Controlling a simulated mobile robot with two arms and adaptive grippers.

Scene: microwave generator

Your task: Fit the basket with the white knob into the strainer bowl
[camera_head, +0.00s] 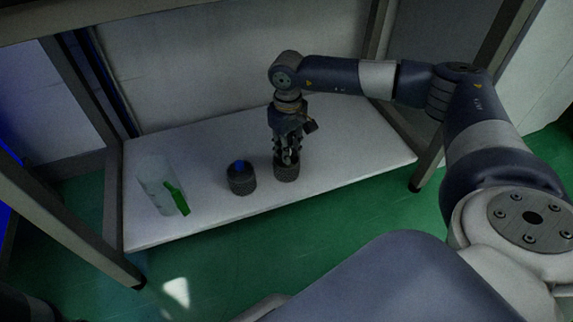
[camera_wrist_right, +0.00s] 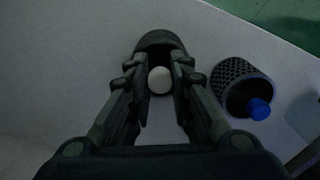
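The dark mesh basket (camera_head: 286,172) stands on the white shelf in the head view. Its white knob (camera_wrist_right: 160,80) shows clearly in the right wrist view, between the two fingers. My right gripper (camera_head: 288,155) points down over this basket, its fingers on either side of the knob. The fingers look apart, with narrow dark gaps beside the knob; contact is hard to make out. A clear cylinder (camera_head: 153,187) with a green handle (camera_head: 177,197) stands at the shelf's left; it may be the strainer bowl, but the dim light leaves this unsure. My left gripper is out of view.
A second dark mesh basket (camera_head: 242,181) with a blue knob (camera_head: 239,165) stands between the cylinder and my gripper; it also shows in the right wrist view (camera_wrist_right: 228,88). The white shelf (camera_head: 350,165) is bare to the right. Frame posts stand at both sides.

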